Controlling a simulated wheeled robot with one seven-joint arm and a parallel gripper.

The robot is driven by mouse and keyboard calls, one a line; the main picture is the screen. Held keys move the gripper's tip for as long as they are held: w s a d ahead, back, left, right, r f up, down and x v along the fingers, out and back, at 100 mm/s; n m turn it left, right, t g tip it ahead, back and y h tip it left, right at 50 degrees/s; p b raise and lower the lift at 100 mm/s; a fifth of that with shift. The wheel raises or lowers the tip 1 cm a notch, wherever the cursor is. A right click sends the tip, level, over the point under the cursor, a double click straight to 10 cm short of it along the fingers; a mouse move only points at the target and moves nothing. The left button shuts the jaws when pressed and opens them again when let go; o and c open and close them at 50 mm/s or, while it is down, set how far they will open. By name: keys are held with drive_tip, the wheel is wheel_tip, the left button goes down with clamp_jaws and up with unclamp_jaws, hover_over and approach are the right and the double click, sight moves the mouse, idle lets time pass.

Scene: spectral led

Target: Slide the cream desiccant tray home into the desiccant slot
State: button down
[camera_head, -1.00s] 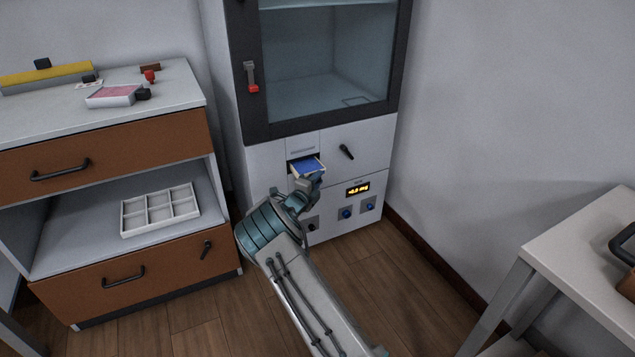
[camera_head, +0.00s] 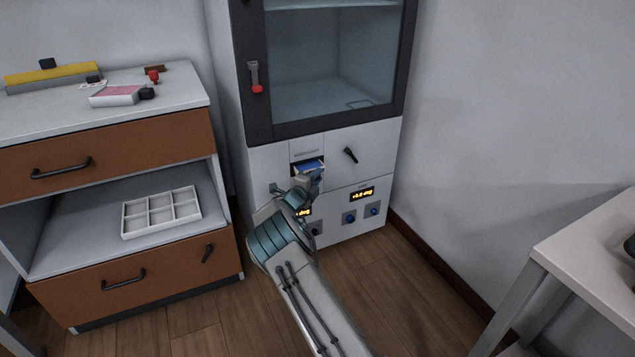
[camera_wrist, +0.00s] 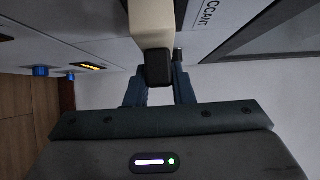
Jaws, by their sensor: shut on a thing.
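My gripper (camera_wrist: 160,80) is shut on the tray's black handle, in front of the slot. In the head view my gripper (camera_head: 308,184) hides the handle and part of the tray front. The inside of the slot is hidden.
The cabinet (camera_head: 270,160) has a glass door above, a black latch (camera_head: 351,155) right of the slot, and displays and blue knobs (camera_head: 349,217) below. A drawer unit (camera_head: 110,150) stands left, holding a white divided tray (camera_head: 161,212). A table (camera_head: 590,255) stands right.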

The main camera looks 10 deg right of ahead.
drive_tip(key=shift+w+a+b, duration=0.3)
drive_tip(key=shift+w+b, duration=0.55)
drive_tip(key=shift+w, duration=0.05)
drive_tip(key=shift+w+a+b, duration=0.25)
drive_tip(key=shift+w+b, duration=0.55)
drive_tip(key=shift+w, duration=0.1)
drive_tip(key=c, duration=1.2)
unclamp_jaws()
drive_tip(key=shift+o, duration=0.2)
drive_tip(key=shift+s+a, duration=0.1)
drive_tip(key=shift+s, duration=0.05)
drive_tip(key=p+v, duration=0.5)
drive_tip(key=v, duration=0.8)
drive_tip(key=shift+s+p, duration=0.25)
drive_tip(key=shift+p, duration=0.15)
drive_tip(key=shift+a, duration=0.2)
